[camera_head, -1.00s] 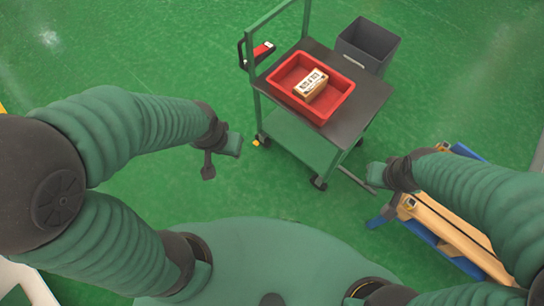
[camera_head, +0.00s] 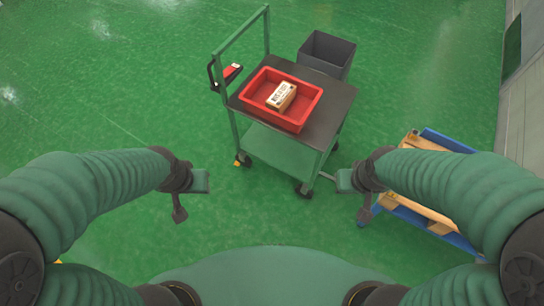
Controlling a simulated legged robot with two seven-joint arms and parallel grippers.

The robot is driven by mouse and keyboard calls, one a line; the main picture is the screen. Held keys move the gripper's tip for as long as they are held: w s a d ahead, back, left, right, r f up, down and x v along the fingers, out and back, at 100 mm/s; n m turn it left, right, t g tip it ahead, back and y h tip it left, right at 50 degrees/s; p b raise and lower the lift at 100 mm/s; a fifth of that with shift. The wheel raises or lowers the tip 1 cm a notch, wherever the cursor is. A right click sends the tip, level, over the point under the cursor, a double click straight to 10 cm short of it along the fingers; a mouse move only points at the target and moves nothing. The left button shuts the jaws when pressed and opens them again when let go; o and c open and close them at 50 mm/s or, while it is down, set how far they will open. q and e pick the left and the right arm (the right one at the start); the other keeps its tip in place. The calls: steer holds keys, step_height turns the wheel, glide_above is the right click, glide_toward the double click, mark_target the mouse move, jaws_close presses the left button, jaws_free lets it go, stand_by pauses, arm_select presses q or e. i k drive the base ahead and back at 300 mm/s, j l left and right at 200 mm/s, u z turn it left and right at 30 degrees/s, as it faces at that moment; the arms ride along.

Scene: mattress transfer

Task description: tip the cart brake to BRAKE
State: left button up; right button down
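The cart (camera_head: 335,104) stands ahead of me, with a dark top, a green frame and a tall green push handle at its left. A small yellow part (camera_head: 243,160) shows at the cart's lower left caster; it may be the brake, but its position is too small to read. My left gripper (camera_head: 200,182) is in the air left of the cart, apart from it. My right gripper (camera_head: 345,181) is in the air near the cart's lower right corner. Neither visibly holds anything, and finger spacing cannot be made out.
A red tray (camera_head: 255,104) with a small box (camera_head: 281,96) sits on the cart. A red and black device (camera_head: 228,74) is at the handle. A grey bin (camera_head: 327,52) stands behind. A blue and wooden pallet-like thing (camera_head: 430,215) lies right. Floor in front is clear.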

mark_target(227, 73)
steer(key=i+j+z, duration=0.15)
steer(key=i+j, duration=0.15)
steer(key=i+j+z, duration=0.15)
steer(key=i+j, duration=0.2)
steer(key=i+j+z, duration=0.15)
steer(key=i+j, duration=0.15)
steer(key=i+j+z, duration=0.15)
steer(key=i+j, duration=0.15)
steer(key=j, duration=0.2)
steer(key=i+j+z, duration=0.2)
steer(key=j, duration=0.25)
steer(key=i+j+z, duration=0.15)
steer(key=i+j, duration=0.15)
steer(key=j, duration=0.15)
